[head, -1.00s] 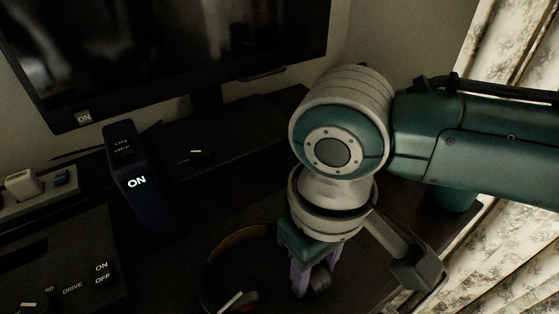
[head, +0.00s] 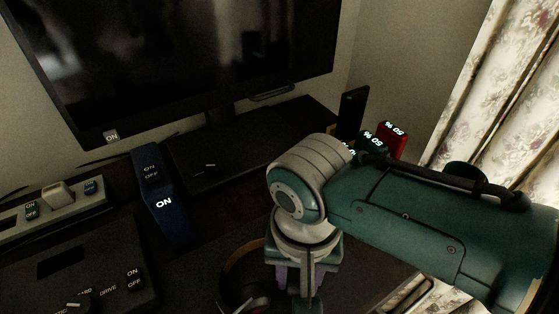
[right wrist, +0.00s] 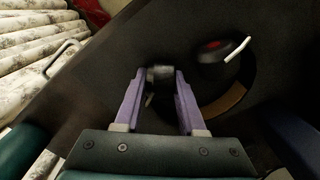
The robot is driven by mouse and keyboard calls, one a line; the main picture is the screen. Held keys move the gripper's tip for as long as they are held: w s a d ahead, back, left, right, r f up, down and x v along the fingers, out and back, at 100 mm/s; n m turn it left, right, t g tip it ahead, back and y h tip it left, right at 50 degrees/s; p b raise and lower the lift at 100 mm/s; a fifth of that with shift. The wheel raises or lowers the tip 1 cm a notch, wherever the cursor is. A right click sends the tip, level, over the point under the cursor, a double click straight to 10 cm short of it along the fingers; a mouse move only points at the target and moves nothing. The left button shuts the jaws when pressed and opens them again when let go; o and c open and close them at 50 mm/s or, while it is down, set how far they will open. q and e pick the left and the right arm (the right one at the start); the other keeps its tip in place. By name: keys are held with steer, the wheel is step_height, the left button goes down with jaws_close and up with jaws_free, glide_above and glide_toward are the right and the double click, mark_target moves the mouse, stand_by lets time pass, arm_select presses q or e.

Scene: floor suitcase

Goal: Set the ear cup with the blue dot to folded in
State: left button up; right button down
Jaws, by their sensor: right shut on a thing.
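The headphones lie on the dark desk; their brown headband shows in the head view (head: 230,268) and in the right wrist view (right wrist: 228,100). One ear cup (right wrist: 212,52) has a red dot and a pale stick beside it. My right gripper (right wrist: 161,76) is shut on the other, dark ear cup (right wrist: 160,74), at the other side of the band. No blue dot shows on it; the fingers and dim light hide its face. In the head view my right gripper (head: 292,280) is mostly covered by its own wrist. My left gripper is not in view.
A monitor (head: 180,60) stands at the back. A blue switch box (head: 165,205), a power strip (head: 55,205) and a black panel box (head: 70,265) stand left. A red device (head: 392,138) is at the back right, with a curtain (head: 490,90) beyond.

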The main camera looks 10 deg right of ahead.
steer(key=m, duration=0.2)
steer(key=shift+w+a+m, duration=0.3)
steer(key=shift+m, duration=0.1)
steer(key=shift+w+a+m, duration=0.1)
steer(key=shift+w+m, duration=0.15)
steer(key=shift+m, duration=0.6)
steer(key=shift+w+a+m, duration=0.1)
steer(key=shift+w+m, duration=0.1)
steer(key=shift+m, duration=0.65)
steer(key=shift+d, duration=0.1)
steer(key=c, duration=0.5)
jaws_free()
step_height(320, 180, up, 9)
steer(key=p, duration=0.6)
steer(key=shift+r+p, duration=0.4)
steer(key=shift+r, duration=0.1)
